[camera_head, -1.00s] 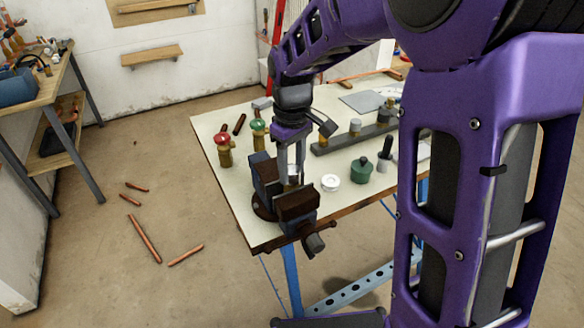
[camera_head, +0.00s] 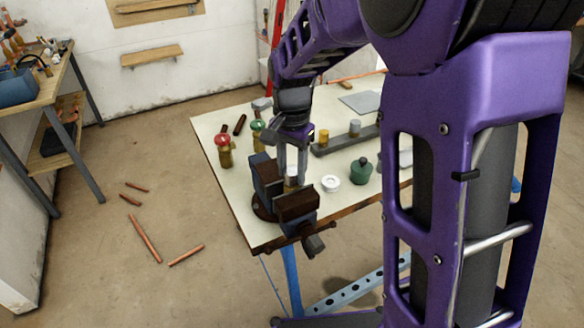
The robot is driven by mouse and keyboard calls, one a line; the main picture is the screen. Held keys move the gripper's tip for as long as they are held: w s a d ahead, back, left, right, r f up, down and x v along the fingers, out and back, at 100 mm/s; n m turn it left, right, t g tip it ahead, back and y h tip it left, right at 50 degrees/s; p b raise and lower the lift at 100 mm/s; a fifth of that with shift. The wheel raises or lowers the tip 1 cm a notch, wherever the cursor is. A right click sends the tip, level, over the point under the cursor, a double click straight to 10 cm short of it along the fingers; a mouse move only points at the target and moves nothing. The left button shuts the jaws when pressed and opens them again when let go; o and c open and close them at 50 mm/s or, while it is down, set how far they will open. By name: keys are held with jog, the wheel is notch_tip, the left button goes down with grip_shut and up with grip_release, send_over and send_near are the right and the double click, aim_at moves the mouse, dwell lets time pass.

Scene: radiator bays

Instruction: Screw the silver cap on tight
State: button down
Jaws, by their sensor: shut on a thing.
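A vise (camera_head: 297,205) with dark jaws stands at the front edge of the workbench. A small upright fitting with a brass-coloured lower part (camera_head: 291,184) shows between its jaws. The silver cap (camera_head: 292,171) looks pale and sits at the top of this fitting. My gripper (camera_head: 292,168) points straight down over the vise and is shut on the silver cap, one finger on each side. The thread and the seam between cap and fitting are too small to make out.
A white ring-like part (camera_head: 330,183) and a green lidded pot (camera_head: 361,171) stand right of the vise. Valves with red (camera_head: 224,150) and green tops stand left. A grey rail (camera_head: 345,140) with small caps lies behind. Copper pipes (camera_head: 145,238) lie on the floor.

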jog(key=m, duration=0.4)
jog(key=c, duration=0.6)
grip_release()
jog(key=shift+r, duration=3.55)
